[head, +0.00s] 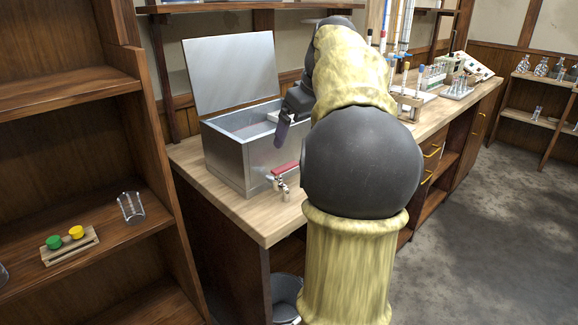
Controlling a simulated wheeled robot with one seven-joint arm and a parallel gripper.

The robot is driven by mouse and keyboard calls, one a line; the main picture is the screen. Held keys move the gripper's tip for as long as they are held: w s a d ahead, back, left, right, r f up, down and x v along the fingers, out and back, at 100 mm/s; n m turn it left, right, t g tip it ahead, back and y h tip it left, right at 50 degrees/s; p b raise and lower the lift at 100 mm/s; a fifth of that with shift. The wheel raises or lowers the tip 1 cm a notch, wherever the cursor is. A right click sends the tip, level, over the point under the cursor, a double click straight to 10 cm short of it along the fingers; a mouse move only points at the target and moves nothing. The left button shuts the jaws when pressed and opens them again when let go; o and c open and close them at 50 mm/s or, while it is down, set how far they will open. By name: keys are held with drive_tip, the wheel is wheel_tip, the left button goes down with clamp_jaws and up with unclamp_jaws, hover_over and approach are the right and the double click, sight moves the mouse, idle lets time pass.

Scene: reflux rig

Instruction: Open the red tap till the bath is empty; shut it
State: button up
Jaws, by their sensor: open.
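The bath is a metal box (224,154) on the bench, with its lid (231,72) raised at the back. A pale blue-grey surface shows inside it; I cannot tell how much liquid it holds. The red tap (286,168) sits low on the bath's front, with its red handle to the side and a metal spout below, near the bench edge. My gripper (281,133) is above the tap, by the bath's front rim, apart from the handle. It is open, and nothing shows between its fingers. My arm hides the bath's right part.
A grey bucket (287,290) stands on the floor below the tap, partly hidden by my arm. Shelves on the left hold a small rack (70,246) with green and yellow caps and a glass beaker (131,207). Glassware and racks crowd the far bench; the floor at right is clear.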

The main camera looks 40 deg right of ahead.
sight(286, 167)
drive_tip(key=b+x, duration=0.3)
drive_tip(key=x, duration=0.7)
drive_tip(key=shift+w+a, duration=0.1)
drive_tip(key=c, duration=1)
